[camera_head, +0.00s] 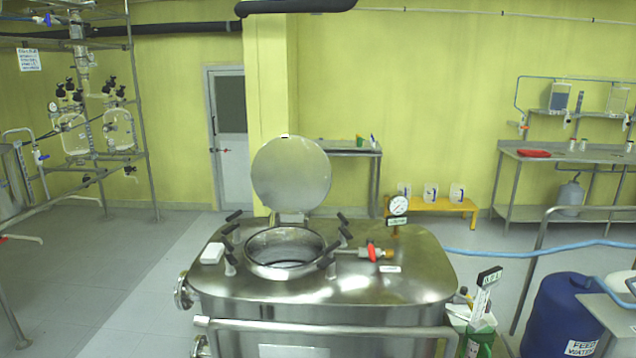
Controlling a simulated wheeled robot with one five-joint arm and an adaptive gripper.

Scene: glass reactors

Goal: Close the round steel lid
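The round steel lid (291,174) stands open and upright behind the round opening (285,252) on top of the steel vessel (400,265). A hinge bracket (290,216) joins it to the back of the opening's rim. A small light piece (285,136) shows at the lid's top edge. Several black-handled clamps (229,264) stand around the opening, tilted outward. My gripper is not in view.
A pressure gauge (398,206) and a red-handled valve (372,252) stand on the vessel top, right of the opening. A white block (212,253) lies at left. A rail (320,328) crosses the vessel's front. A blue drum (560,310) stands at right. Floor at left is clear.

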